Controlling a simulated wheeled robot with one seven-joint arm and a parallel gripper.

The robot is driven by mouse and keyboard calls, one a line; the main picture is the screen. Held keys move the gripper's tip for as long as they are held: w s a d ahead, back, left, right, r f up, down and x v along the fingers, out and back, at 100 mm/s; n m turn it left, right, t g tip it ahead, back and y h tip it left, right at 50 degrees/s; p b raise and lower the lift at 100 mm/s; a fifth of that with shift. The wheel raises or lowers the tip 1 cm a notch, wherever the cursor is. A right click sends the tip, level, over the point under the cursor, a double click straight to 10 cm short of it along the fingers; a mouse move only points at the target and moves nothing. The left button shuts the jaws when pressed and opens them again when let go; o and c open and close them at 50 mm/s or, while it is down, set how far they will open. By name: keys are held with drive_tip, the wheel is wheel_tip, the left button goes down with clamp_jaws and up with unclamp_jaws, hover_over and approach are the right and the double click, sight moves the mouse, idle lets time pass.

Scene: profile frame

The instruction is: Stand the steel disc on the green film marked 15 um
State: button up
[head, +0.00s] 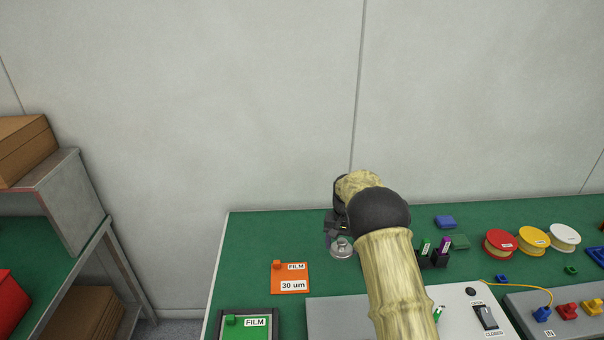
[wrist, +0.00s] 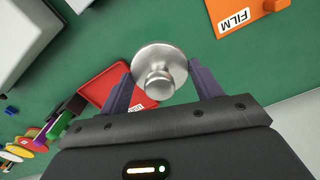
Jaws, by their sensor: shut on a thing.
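The steel disc (head: 342,249), a shiny round piece with a knob, is at my gripper (head: 338,236) in the head view. In the wrist view the disc (wrist: 158,62) sits between the two dark fingers of my gripper (wrist: 163,88), which is shut on it. Whether it touches the surface below, I cannot tell. A green film (head: 245,328) marked FILM lies in a dark frame at the lower left of the head view. Its thickness mark is cut off by the picture edge. My gripper is above and to the right of it in the picture.
An orange film (head: 290,278) marked 30 um lies between my gripper and the green film. A red piece (wrist: 118,85) is beside the disc in the wrist view. A grey box (head: 340,318) stands at the front. Spools (head: 500,244) stand at right.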

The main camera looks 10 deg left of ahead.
sight(343, 240)
drive_tip(key=shift+r+p, duration=5)
drive_tip(key=shift+r, duration=0.1)
